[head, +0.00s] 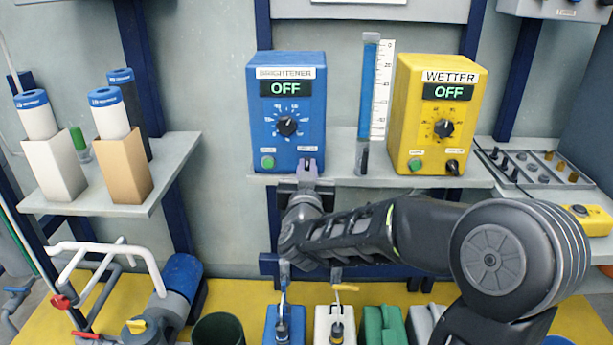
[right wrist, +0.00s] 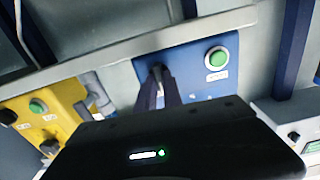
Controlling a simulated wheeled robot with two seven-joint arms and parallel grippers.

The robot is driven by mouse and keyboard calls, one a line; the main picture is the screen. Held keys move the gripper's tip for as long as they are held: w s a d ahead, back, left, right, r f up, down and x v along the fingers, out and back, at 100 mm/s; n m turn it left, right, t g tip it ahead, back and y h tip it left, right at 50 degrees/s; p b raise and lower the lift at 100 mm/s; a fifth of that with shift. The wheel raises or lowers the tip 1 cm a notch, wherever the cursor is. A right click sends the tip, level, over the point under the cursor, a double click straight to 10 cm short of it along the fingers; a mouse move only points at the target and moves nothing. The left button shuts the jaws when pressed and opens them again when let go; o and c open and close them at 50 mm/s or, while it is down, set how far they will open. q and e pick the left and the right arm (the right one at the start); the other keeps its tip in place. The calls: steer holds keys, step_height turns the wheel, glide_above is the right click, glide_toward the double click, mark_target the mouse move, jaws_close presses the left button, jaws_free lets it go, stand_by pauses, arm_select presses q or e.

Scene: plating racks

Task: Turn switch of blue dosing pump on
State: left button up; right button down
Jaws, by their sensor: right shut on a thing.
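The blue dosing pump (head: 287,75) stands on the shelf at the centre of the head view. Its label reads "BRIGHTENER" and its display shows "OFF". It has a round dial at mid-face and a green button at its lower left. Its switch (right wrist: 157,72) is at the lower right of its face, partly hidden by my right gripper. My right gripper (head: 307,168) reaches up to that corner, its fingers closed around the switch. In the right wrist view the fingers meet at the switch, beside the green button (right wrist: 217,59). My left gripper is in neither view.
A yellow pump (head: 441,130) labelled "WETTER", also showing "OFF", stands to the right. A blue-filled measuring tube (head: 370,90) stands between the pumps. Filter cartridges in boxes (head: 126,165) occupy the left shelf. Valves and several containers (head: 333,325) sit below my right arm.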

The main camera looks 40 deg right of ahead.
steer(key=m+b, duration=0.2)
steer(key=m, duration=0.1)
steer(key=m+b, duration=0.1)
steer(key=shift+f, duration=0.25)
steer(key=shift+s+d+r+m+b, duration=0.1)
steer(key=shift+m+b, duration=0.45)
steer(key=shift+m, duration=0.65)
steer(key=c, duration=1.5)
jaws_free()
steer(key=shift+r, duration=0.1)
steer(key=p+v, duration=0.1)
steer(key=v, duration=0.6)
steer(key=shift+s+a+p, duration=0.25)
steer(key=shift+s+p, duration=0.05)
